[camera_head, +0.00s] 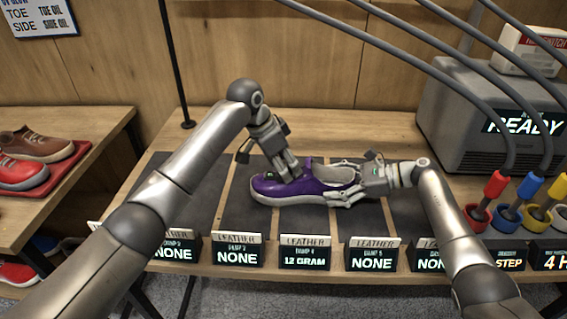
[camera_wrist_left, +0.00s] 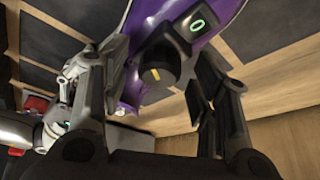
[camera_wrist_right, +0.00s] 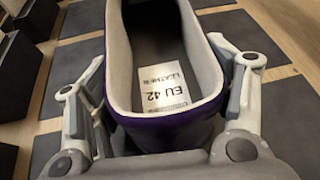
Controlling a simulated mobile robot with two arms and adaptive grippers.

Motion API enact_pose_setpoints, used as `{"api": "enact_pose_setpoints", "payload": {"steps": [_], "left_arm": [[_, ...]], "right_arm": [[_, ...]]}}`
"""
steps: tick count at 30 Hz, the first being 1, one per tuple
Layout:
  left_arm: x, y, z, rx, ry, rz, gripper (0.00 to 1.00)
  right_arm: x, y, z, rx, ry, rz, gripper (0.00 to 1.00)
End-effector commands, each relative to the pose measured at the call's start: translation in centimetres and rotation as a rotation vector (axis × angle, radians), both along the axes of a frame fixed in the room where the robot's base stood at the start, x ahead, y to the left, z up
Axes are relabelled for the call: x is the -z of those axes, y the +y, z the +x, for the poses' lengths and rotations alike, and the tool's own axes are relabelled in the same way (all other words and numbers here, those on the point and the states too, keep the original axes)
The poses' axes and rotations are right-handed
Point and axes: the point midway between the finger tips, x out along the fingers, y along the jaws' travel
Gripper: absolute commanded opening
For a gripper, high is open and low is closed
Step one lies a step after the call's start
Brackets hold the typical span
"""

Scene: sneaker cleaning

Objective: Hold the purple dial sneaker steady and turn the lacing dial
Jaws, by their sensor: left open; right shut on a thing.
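The purple sneaker (camera_head: 266,188) with a white sole lies on the dark mats of the bench, toe to the left. My right gripper (camera_head: 343,181) is shut on its heel; in the right wrist view its fingers (camera_wrist_right: 162,80) press the heel collar from both sides, and a label inside reads EU 42 LEATHER. My left gripper (camera_head: 286,170) is above the sneaker's front upper. In the left wrist view its fingers (camera_wrist_left: 158,85) are open, one either side of the dark lacing dial (camera_wrist_left: 156,74) with a yellow mark. A small green 0 display (camera_wrist_left: 197,25) shows beside the dial.
Signs (camera_head: 304,252) line the bench's front edge; the one before the sneaker reads 12 GRAM. A grey READY machine (camera_head: 470,115) and colour-capped hoses (camera_head: 496,184) stand right. A red tray (camera_head: 70,165) with shoes is left. Bare mats lie either side of the sneaker.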

Motion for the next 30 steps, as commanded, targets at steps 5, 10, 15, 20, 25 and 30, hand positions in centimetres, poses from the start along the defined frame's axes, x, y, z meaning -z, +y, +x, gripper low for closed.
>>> {"api": "enact_pose_setpoints", "payload": {"steps": [5,10,15,20,25,30], "left_arm": [[0.0,0.0,0.0,0.0,0.0,0.0,0.55],[-1.5,0.6,-0.3,-0.001,-0.003,-0.001,0.55],[-4.8,1.7,-1.0,0.001,-0.005,-0.001,0.55],[-7.9,2.7,-1.8,-0.001,-0.005,0.0,0.55],[-10.1,3.5,-2.4,0.0,-0.002,0.0,0.55],[-11.0,3.9,-2.7,0.0,-0.001,0.0,0.55]], "right_arm": [[0.4,0.0,-0.1,-0.002,0.004,-0.006,0.41],[0.4,0.0,-0.1,-0.001,0.005,-0.006,0.41],[0.4,0.0,-0.1,-0.001,0.005,-0.006,0.41],[0.4,0.0,-0.1,-0.001,0.005,-0.006,0.41],[0.4,0.0,-0.1,-0.001,0.005,-0.006,0.41],[0.4,0.0,-0.1,-0.001,0.005,-0.006,0.41]]}}
